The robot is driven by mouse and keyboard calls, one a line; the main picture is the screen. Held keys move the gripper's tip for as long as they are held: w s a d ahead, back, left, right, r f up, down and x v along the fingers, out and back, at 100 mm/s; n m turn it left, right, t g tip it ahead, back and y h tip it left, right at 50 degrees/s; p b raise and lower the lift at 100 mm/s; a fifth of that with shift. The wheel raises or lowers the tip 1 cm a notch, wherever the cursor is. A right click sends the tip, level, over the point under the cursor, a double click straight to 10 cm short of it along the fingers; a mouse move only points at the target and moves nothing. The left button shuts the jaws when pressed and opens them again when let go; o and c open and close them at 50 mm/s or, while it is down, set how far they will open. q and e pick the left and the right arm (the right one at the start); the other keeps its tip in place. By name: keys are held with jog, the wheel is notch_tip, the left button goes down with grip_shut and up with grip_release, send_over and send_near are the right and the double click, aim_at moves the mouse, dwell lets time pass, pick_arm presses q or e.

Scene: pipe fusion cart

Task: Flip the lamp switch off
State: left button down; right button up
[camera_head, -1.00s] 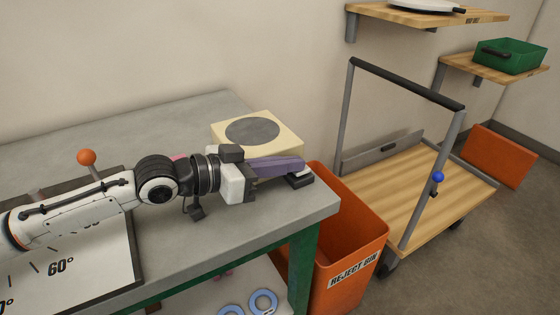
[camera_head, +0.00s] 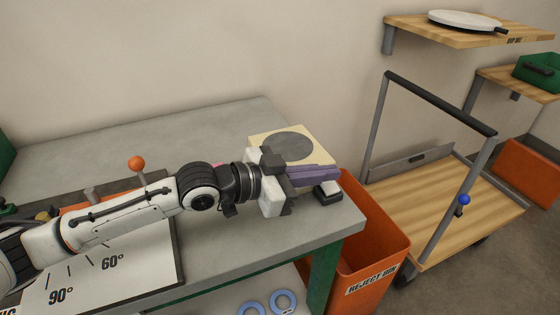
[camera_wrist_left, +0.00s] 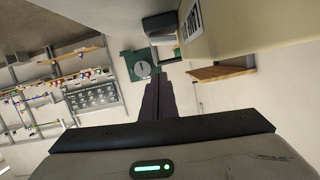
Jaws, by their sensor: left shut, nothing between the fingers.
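My left gripper (camera_head: 325,174) reaches over the bench's right end in the head view. Its purple-grey fingers are shut with nothing between them, and they also show in the wrist view (camera_wrist_left: 157,99). A small black box with a pale top (camera_head: 327,192), which looks like the switch, sits on the bench just in front of and below the fingertips. I cannot tell whether they touch, nor its on or off position. A cream block with a grey disc on top (camera_head: 287,146) stands behind the fingers. No lamp can be made out clearly. My right gripper is not in view.
The grey bench (camera_head: 110,140) ends just right of the small box. An orange reject bin (camera_head: 378,255) stands beside it. A wooden cart (camera_head: 440,205) is farther right. An orange-knobbed lever (camera_head: 137,163) and an angle-marked board (camera_head: 150,262) lie near my left arm.

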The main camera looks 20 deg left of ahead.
pick_arm(q)
jog(key=b+v, duration=0.1)
jog(key=v, duration=0.8)
jog(key=shift+s+a, duration=0.25)
jog(key=shift+a, duration=0.05)
